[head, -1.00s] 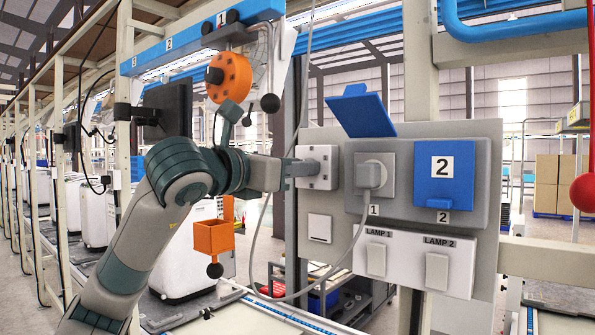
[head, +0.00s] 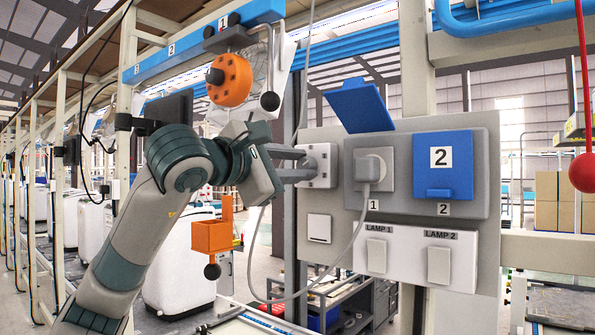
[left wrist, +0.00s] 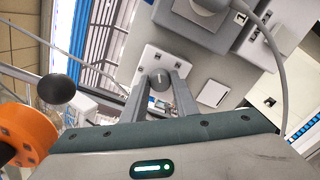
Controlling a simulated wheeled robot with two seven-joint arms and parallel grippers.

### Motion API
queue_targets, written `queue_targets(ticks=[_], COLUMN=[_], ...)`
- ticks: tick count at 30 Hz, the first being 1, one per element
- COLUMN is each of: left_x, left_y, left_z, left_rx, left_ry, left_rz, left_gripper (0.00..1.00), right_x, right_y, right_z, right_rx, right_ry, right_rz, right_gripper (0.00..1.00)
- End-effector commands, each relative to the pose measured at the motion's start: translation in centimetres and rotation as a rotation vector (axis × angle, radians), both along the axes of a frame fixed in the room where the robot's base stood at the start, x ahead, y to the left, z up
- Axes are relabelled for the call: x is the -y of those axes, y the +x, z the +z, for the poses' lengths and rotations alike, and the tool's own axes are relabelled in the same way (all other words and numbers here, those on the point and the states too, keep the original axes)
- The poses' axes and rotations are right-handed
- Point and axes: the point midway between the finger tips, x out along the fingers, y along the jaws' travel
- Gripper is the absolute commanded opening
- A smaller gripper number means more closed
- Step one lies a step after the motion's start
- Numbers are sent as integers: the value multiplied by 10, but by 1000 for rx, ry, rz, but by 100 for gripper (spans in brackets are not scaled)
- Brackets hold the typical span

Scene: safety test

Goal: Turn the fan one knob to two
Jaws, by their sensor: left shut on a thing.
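A white plate (head: 326,152) with a small knob sits at the upper left of the grey wall panel. In the left wrist view the knob (left wrist: 160,80) is a dark round end standing out from the white plate (left wrist: 178,62). My left gripper (head: 305,166) comes from the left, with its fingers against the front of the plate. In the left wrist view the left gripper (left wrist: 161,88) has one finger on each side of the knob and is shut on it. The fingers hide the knob in the head view, and I cannot read its setting.
Right of the plate are a plugged socket (head: 371,169) with a grey cable and a blue cover (head: 443,165) marked 2. Lamp switches (head: 410,256) and a white switch (head: 319,228) sit below. An orange wheel (head: 230,79) and orange box (head: 212,236) hang near my arm.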

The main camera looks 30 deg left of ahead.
Motion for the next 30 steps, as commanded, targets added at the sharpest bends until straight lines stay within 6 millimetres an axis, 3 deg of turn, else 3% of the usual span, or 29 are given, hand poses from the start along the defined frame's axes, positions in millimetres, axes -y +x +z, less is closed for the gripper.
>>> queue_targets(ticks=[30], left_x=[1], left_y=[0], left_z=[-4], left_rx=[71], left_ry=[926], left_rz=[-2], left_gripper=[4], right_x=[-3], right_y=[0], right_z=[-12], right_rx=[-1], right_ry=[3], right_rz=[-1], right_gripper=[31])
